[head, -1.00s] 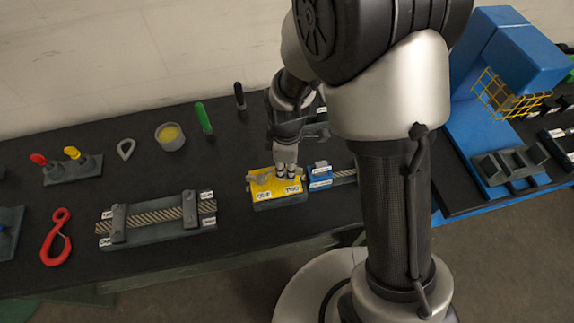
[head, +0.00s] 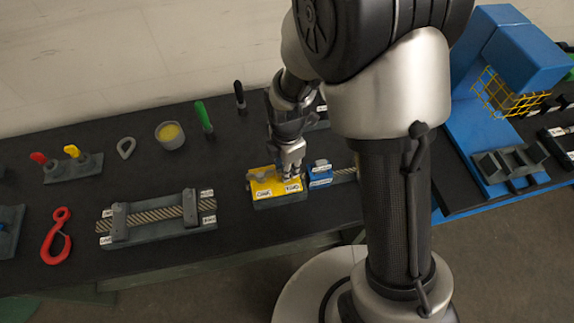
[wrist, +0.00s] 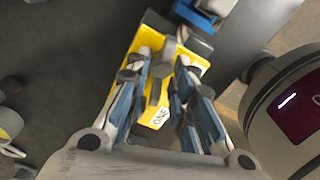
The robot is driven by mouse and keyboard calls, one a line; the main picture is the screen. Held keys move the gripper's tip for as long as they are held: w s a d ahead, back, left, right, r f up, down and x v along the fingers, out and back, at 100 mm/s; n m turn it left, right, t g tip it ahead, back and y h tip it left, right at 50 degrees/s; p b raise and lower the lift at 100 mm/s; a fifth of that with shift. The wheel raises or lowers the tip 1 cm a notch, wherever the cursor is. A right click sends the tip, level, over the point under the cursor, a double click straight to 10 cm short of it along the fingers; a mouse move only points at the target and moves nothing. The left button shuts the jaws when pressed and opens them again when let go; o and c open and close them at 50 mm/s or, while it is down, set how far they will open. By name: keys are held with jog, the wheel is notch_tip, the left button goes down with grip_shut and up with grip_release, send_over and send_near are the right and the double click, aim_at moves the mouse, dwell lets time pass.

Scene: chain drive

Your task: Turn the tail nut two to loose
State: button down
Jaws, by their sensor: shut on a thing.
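The yellow block (head: 264,190) stands on the black bench, with two labels on its front, and it also shows in the wrist view (wrist: 184,52). A grey nut, tail nut one (head: 258,174), is on its left half, above the left label. My gripper (head: 290,173) points down at the right half and is shut on tail nut two. The fingers hide most of that nut in the head view. In the wrist view my gripper (wrist: 163,68) reaches down over the block, its fingertips around the grey nut. The marking on the nut's position is too small to read.
A small blue block (head: 320,177) with a rope stands close to the right of the yellow block. A grey rope fixture (head: 160,232) and a red hook (head: 57,238) lie to the left. A round tin (head: 170,136) and a green-handled tool (head: 203,116) stand behind. The bench between is clear.

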jog(key=shift+s+d+f, duration=0.1)
jog(key=shift+s+f, duration=0.1)
jog(key=shift+s, duration=0.05)
jog(key=c, duration=1.8)
grip_release()
jog(key=shift+o, duration=0.4)
jog(key=shift+w, duration=0.15)
jog(key=shift+r, duration=0.1)
jog(key=shift+w+r, duration=0.1)
jog(key=shift+r, duration=0.4)
notch_tip(320, 180, up, 11)
